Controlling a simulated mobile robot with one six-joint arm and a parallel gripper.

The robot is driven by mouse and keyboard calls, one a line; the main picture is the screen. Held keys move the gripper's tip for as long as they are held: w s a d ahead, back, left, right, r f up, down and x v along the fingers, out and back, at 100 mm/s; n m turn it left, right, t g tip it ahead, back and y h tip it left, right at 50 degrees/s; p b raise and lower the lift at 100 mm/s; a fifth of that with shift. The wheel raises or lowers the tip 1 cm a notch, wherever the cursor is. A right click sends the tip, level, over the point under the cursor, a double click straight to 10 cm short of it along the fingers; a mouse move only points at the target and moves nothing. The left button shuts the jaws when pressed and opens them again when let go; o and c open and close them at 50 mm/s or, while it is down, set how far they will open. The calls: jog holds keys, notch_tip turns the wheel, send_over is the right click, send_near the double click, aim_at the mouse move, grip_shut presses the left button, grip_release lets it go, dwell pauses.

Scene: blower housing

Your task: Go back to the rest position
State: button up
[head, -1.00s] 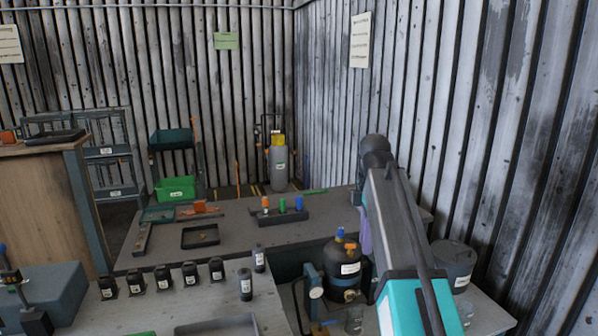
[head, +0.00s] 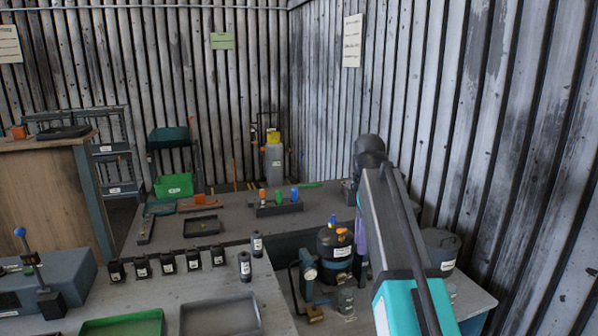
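My arm rises on the right side of the head view, with a teal link low down, a grey link above it and a dark joint at its top. A purple part shows just behind the grey link; I cannot tell what it belongs to. My gripper is not visible, so I cannot tell whether it is open or holds anything. The arm stands in front of the right end of the benches, between a black labelled vessel (head: 335,252) and a dark grey drum (head: 440,248).
Several small black labelled containers (head: 167,263) stand in a row on the near bench. A green tray (head: 122,328) and a grey tray (head: 222,315) lie in front. A blue-knobbed device (head: 48,300) is at left. Corrugated walls (head: 500,140) close the back and right.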

jog(key=s+f+g+b, duration=0.15)
jog(key=s+f, duration=0.25)
jog(key=f, duration=1)
jog(key=s+f+m+g, duration=0.15)
jog(key=s+f, duration=0.25)
jog(key=f, duration=0.9)
jog(key=s+f+g+b, duration=0.1)
jog(key=s+f+g, duration=0.3)
jog(key=f, duration=1)
jog(key=s+f+m+t+b, duration=0.1)
jog(key=s+f+m, duration=1.5)
jog(key=s+f, duration=1.2)
jog(key=shift+s+d+b, duration=0.25)
jog(key=shift+s+b, duration=0.05)
jog(key=shift+s, duration=0.25)
